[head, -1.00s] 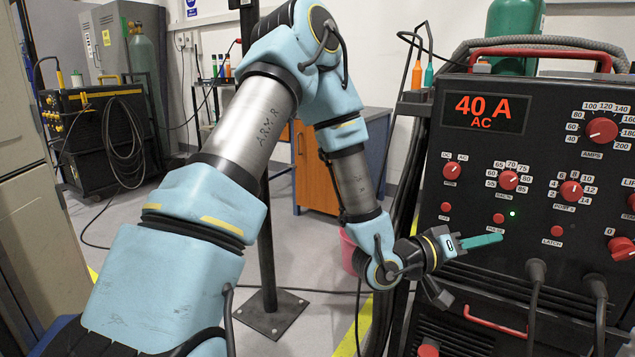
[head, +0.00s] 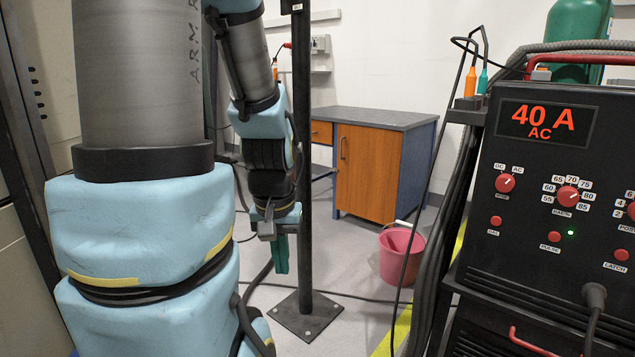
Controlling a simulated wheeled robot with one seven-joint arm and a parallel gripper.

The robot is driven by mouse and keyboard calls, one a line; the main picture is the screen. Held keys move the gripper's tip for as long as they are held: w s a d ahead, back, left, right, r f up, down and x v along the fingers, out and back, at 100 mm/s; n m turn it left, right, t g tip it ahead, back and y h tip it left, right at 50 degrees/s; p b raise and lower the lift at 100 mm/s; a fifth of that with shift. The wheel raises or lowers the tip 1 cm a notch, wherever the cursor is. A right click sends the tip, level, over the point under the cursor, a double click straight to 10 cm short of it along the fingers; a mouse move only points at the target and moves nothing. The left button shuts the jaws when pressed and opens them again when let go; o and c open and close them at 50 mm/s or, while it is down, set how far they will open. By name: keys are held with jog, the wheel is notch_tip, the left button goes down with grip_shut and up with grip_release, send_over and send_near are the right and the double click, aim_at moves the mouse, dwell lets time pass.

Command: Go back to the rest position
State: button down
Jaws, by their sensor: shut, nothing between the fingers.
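My gripper (head: 280,253) hangs at the end of my blue and grey arm, left of the picture's middle in the head view. Its green fingers point down and are shut with nothing between them. The machine's red display reads 40 A AC.
The post's square base plate (head: 308,316) stands on the floor below my gripper. A pink bucket (head: 399,256) is to the right, near a wooden cabinet (head: 367,170). Cables hang beside the machine and run over the floor. The floor near the bucket is partly clear.

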notch_tip(320, 180, up, 22)
jog(key=p, duration=2.2)
jog(key=shift+r, duration=0.25)
